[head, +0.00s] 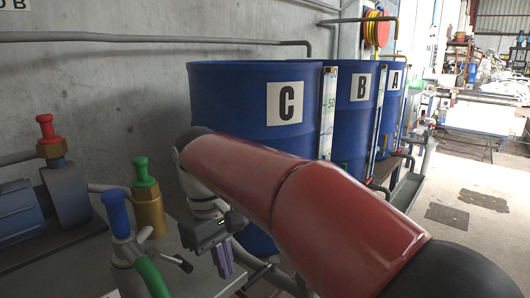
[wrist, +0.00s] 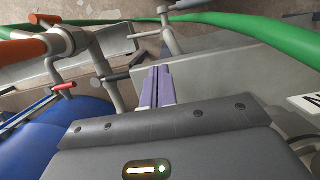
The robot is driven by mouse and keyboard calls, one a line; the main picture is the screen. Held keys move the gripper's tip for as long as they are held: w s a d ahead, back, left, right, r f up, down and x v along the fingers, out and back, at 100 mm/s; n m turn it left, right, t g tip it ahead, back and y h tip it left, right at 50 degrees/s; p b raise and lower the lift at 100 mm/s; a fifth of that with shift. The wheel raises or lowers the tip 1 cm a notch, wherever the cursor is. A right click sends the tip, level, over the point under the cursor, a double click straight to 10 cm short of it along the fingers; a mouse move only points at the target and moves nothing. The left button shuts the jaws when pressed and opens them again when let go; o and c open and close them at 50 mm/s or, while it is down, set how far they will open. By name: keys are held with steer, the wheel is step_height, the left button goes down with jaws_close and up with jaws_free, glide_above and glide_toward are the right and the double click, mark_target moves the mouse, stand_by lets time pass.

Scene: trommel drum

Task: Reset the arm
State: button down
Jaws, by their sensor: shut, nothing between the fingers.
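My gripper (head: 223,262) is at the lower middle of the head view, with its purple fingers pointing down beside the grey bench. In the wrist view my gripper (wrist: 157,75) shows its two purple fingers pressed together, with nothing between them. My red arm stretches across the head view from the lower right and hides part of the blue drums. The gripper appears apart from the fittings around it.
Blue drums C (head: 255,95), B (head: 355,115) and A (head: 393,105) stand behind my arm. A blue-topped valve (head: 117,215) with a green hose (head: 152,278) and a green-capped brass fitting (head: 147,200) stand left of my gripper. A red-capped pump (head: 62,185) is farther left.

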steer(key=s+d+f+m+t, duration=0.2)
steer(key=s+d+m, duration=0.1)
steer(key=d, duration=0.4)
steer(key=s+d+f+m+t+y, duration=0.1)
steer(key=s+d+f+m+t, duration=0.1)
steer(key=d, duration=0.6)
steer(key=s+d+f+m+t, duration=0.3)
steer(key=s+d+f+m, duration=0.1)
steer(key=d, duration=0.3)
steer(key=shift+s+d+m+y, duration=0.3)
steer(key=shift+s+m+y, duration=0.1)
steer(key=shift+s, duration=0.45)
steer(key=shift+a, duration=0.1)
